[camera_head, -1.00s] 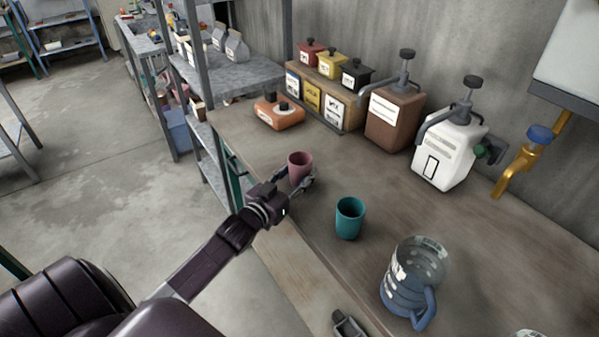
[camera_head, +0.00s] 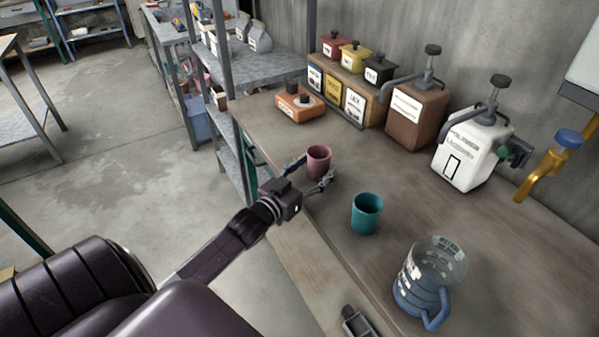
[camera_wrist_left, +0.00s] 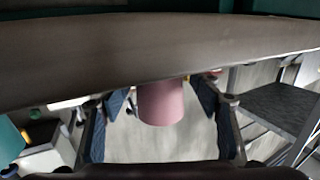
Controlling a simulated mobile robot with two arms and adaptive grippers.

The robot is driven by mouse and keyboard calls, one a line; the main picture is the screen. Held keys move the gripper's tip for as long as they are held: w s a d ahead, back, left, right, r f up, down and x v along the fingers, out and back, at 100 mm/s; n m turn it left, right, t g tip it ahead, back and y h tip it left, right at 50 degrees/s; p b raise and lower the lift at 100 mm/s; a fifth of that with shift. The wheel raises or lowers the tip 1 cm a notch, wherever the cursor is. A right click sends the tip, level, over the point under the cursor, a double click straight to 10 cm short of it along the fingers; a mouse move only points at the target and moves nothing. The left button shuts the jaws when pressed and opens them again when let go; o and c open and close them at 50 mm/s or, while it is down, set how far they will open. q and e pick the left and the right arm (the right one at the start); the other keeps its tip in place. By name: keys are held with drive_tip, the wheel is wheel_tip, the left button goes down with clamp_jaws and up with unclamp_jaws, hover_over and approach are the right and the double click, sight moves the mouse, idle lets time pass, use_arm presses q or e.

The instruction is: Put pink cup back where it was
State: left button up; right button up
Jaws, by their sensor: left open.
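The pink cup (camera_head: 318,161) stands upright on the worktable, near its front left edge. My left gripper (camera_head: 311,172) is open at the cup, with one finger on either side of it. In the left wrist view the table appears at the top, and the pink cup (camera_wrist_left: 160,103) shows between the spread fingers, with a gap visible on the left side. I cannot tell whether the right-hand finger in that view touches it. My right gripper is not in view.
A teal cup (camera_head: 366,214) and a clear-blue jug (camera_head: 429,283) stand nearer on the table (camera_head: 480,230). An orange container (camera_head: 299,104), a box rack with jars (camera_head: 347,88), a brown dispenser (camera_head: 416,112) and a white dispenser (camera_head: 471,147) stand along the back. A grey object (camera_head: 357,321) lies at the front edge.

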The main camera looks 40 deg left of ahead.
use_arm(q)
drive_tip(key=s, duration=1)
drive_tip(key=shift+s+r+b, duration=0.25)
drive_tip(key=shift+r+b, duration=0.1)
drive_tip(key=shift+b, duration=0.1)
drive_tip(key=shift+d+f, duration=0.1)
